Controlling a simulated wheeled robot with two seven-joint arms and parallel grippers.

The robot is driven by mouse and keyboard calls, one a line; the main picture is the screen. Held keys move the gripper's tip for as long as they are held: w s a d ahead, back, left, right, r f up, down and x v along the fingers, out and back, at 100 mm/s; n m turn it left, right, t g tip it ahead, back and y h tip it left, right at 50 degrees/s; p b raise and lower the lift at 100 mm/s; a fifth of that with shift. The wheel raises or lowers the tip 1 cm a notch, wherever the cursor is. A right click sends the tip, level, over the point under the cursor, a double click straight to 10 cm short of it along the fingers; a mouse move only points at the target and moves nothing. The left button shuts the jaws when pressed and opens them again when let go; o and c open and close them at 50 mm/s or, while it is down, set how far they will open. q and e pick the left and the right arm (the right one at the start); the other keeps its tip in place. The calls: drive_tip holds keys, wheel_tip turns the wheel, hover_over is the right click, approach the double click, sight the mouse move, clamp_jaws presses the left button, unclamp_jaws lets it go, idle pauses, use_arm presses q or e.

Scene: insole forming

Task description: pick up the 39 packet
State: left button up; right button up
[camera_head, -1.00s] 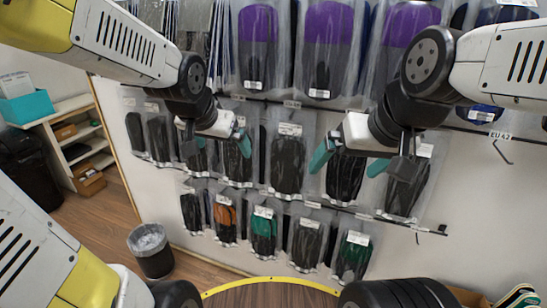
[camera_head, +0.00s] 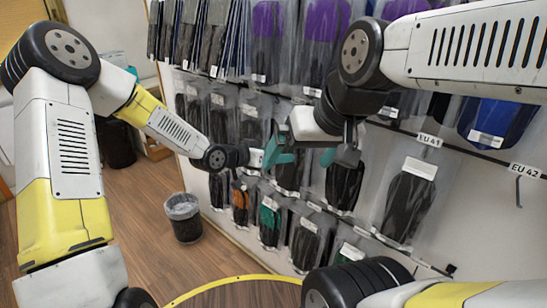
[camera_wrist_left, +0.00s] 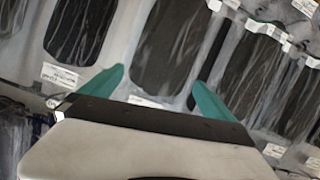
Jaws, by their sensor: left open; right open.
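Clear packets with dark insoles hang in rows on the wall rack; one large dark packet (camera_head: 408,205) hangs at the right. No 39 label is readable, so I cannot tell which is the 39 packet. My left gripper (camera_head: 268,157) is in front of the middle rows, partly overlapped by the right one. In the left wrist view my left gripper (camera_wrist_left: 158,78) is open, with a dark packet (camera_wrist_left: 170,45) beyond and between its teal fingers; contact cannot be told. My right gripper (camera_head: 303,152) is open before the hanging packets, close to the left gripper, and appears empty.
Purple-topped packets (camera_head: 327,22) hang above, and a blue packet (camera_head: 497,120) hangs at the right. Rail labels read EU 41 (camera_head: 430,139) and EU 42 (camera_head: 528,170). A grey bin (camera_head: 184,217) stands on the floor. A yellow-edged round table (camera_head: 235,292) is in front.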

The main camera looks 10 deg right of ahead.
sight(286, 152)
use_arm(q)
drive_tip(key=x, duration=0.7)
drive_tip(key=shift+w+a, duration=0.2)
drive_tip(key=shift+w, duration=0.05)
drive_tip(key=shift+r, duration=0.1)
drive_tip(key=c, duration=1.9)
